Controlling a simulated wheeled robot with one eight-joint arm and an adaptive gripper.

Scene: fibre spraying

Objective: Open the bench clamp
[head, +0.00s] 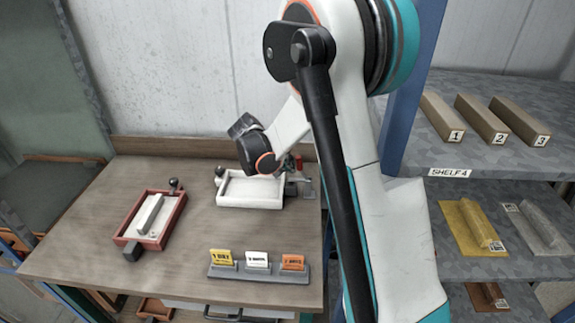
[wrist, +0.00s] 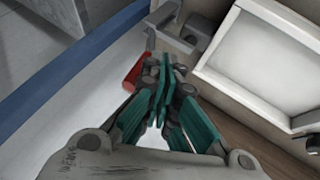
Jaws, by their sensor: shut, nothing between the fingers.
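The bench clamp is at the right end of a white tray (head: 250,190) on the bench. Its red handle (head: 298,162) stands up beside my arm in the head view. In the wrist view the red handle (wrist: 134,76) is just left of my fingertips, and the grey clamp body (wrist: 182,36) is beyond them, beside the tray's wall (wrist: 222,38). My gripper (wrist: 164,64) is shut and empty, with its teal fingers together close to the handle. I cannot tell whether they touch.
A red-framed tray (head: 178,215) holding a pale bar sits left on the bench. A grey stand (head: 258,272) with yellow, white and orange tags is at the front. A blue post (head: 408,90) and shelves with several blocks and samples stand at the right.

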